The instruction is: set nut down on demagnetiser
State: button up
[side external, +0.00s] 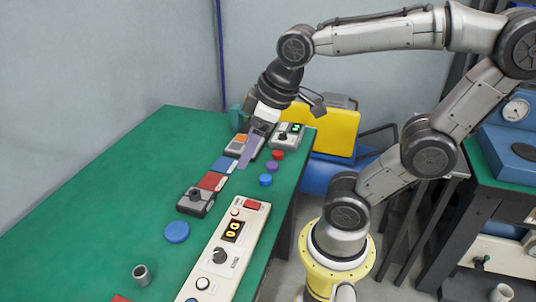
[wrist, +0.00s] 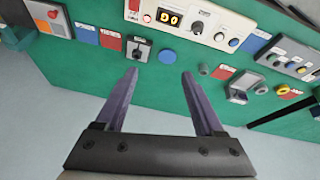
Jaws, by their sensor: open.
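My gripper (side external: 255,145) is over the far end of the green bench. In the wrist view its two purple fingers (wrist: 163,83) are apart with nothing between them. I cannot tell for certain which thing is the nut; a small grey hollow cylinder (side external: 141,274) stands near the front of the bench, clear of the gripper, and also shows in the wrist view (wrist: 204,69). No demagnetiser is clearly marked. A grey box with a black knob (side external: 195,202) and, in the wrist view, a grey device with a pale top (wrist: 240,88) are on the bench.
A white console (side external: 250,220) with a lit display lies along the bench's right edge. A blue disc (side external: 177,232) lies beside the grey box. Red and blue cards (side external: 211,181) and small round caps (side external: 265,180) lie nearer my gripper. The bench's left side is bare.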

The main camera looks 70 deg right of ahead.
jog(key=s, duration=0.1)
jog(key=s+m, duration=0.1)
jog(key=s+f+m+t, duration=0.1)
jog(key=s, duration=0.1)
jog(key=shift+s+a, duration=0.1)
jog(key=shift+a, duration=0.2)
